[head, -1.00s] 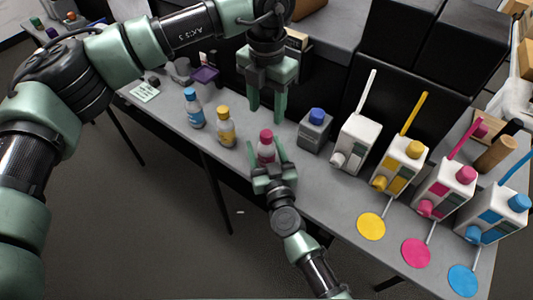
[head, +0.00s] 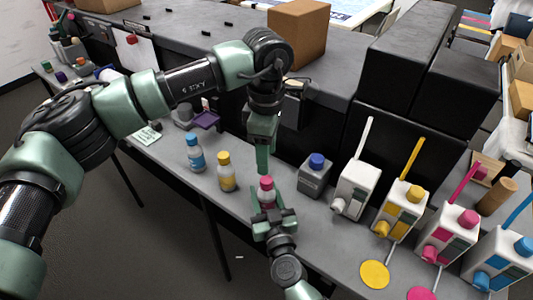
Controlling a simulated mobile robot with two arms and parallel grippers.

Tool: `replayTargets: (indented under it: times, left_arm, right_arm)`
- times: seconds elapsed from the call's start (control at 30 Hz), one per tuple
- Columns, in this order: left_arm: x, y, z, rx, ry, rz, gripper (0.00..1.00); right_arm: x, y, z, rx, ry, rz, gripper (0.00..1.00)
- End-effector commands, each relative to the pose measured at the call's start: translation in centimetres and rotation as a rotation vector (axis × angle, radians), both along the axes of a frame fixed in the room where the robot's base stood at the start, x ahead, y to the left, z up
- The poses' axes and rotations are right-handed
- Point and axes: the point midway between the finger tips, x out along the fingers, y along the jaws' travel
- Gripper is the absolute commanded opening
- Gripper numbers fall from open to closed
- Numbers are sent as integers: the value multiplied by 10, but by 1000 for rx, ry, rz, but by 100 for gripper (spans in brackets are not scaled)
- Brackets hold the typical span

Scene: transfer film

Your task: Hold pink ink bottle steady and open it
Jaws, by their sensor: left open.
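The pink-capped ink bottle (head: 266,186) stands on the grey table near the middle of the head view. My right gripper (head: 268,205) comes from below, with its fingers on either side of the bottle's body. Whether they press on it is unclear. My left gripper (head: 263,165) hangs fingers-down just above the pink cap, open and seen nearly edge-on. It looks close to the cap, and I cannot tell if it touches it.
A blue bottle (head: 194,155) and a yellow bottle (head: 226,174) stand to the left. A grey container with a blue cap (head: 316,163) stands close to the right. White jugs (head: 354,190) and colour discs (head: 375,274) lie further right. A cardboard box (head: 298,35) is behind.

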Motion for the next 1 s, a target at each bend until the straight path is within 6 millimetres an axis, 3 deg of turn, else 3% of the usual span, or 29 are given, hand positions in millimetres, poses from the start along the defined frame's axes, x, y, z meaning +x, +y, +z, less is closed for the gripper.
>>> replayTargets:
  times: [0.6, 0.8, 1.0]
  left_arm:
    - [0, 0, 0, 0, 0, -1539, 50]
    - [0, 0, 0, -1, 0, -1854, 50]
    - [-1, 0, -5, -1, 1, -1965, 50]
  right_arm:
    - [0, 0, 0, 0, -1, 0, 0]
    - [0, 0, 0, 0, -1, 0, 0]
    - [0, 0, 0, 0, -1, 0, 0]
